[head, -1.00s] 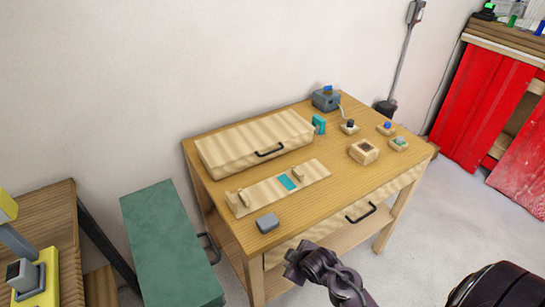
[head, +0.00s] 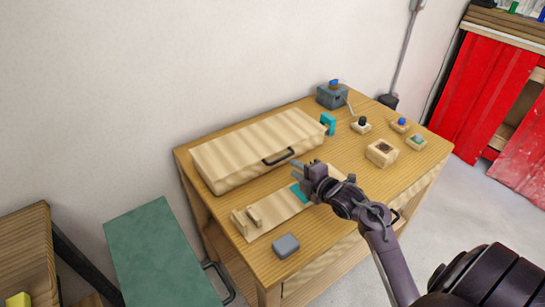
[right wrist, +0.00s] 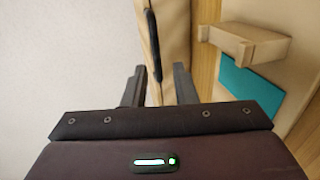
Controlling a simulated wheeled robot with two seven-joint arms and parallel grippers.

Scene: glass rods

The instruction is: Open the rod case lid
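The rod case (head: 250,143) is a long pale wooden box with its lid shut, at the back left of the table. Its black handle (head: 278,158) is on the front face. My right gripper (head: 298,168) is in front of the case, close to the handle's right end. In the right wrist view, the two fingers (right wrist: 158,84) are apart with nothing gripped. The handle (right wrist: 153,45) shows ahead of the gap between them, along the case front (right wrist: 174,30). I cannot tell whether a finger touches the case. My left gripper is not in view.
A wooden rack board (head: 268,220) with a teal patch (right wrist: 250,90) lies before the case, partly under my right arm. A grey block (head: 286,245) is at the front. A grey device (head: 331,97) and small wooden blocks (head: 381,153) stand to the right.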

